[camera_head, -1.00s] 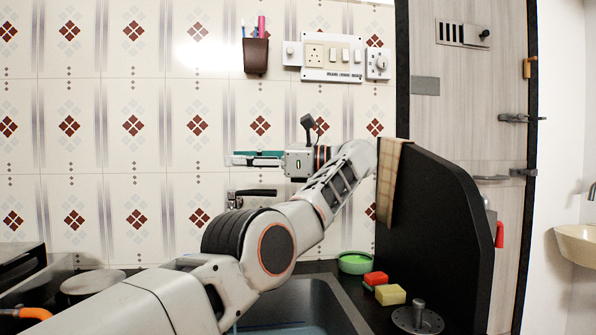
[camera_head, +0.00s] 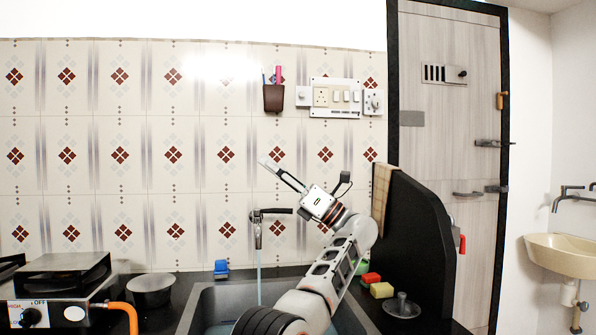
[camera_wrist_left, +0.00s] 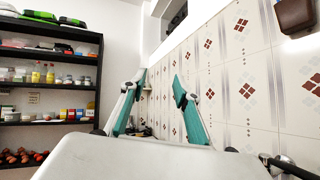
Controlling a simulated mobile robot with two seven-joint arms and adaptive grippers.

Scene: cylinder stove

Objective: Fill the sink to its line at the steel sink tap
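The steel sink tap (camera_head: 258,235) stands against the tiled wall, its dark lever (camera_head: 275,211) pointing right. A thin bluish stream (camera_head: 258,275) falls from its spout into the sink (camera_head: 205,297). Bluish water (camera_head: 218,329) shows at the bottom left of the sink; my arm hides much of the rest, and I cannot make out the fill line. My left gripper (camera_head: 279,172) is above the tap, clear of the lever, tilted up and left. In the left wrist view its teal-padded fingers (camera_wrist_left: 158,80) are apart with nothing between them. My right gripper is not in view.
A stove (camera_head: 65,280) with an orange hose (camera_head: 125,310) and a dark pot (camera_head: 153,290) stand left of the sink. A blue item (camera_head: 221,268) sits behind it. Sponges (camera_head: 381,290) and a black partition (camera_head: 425,250) are at the right.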

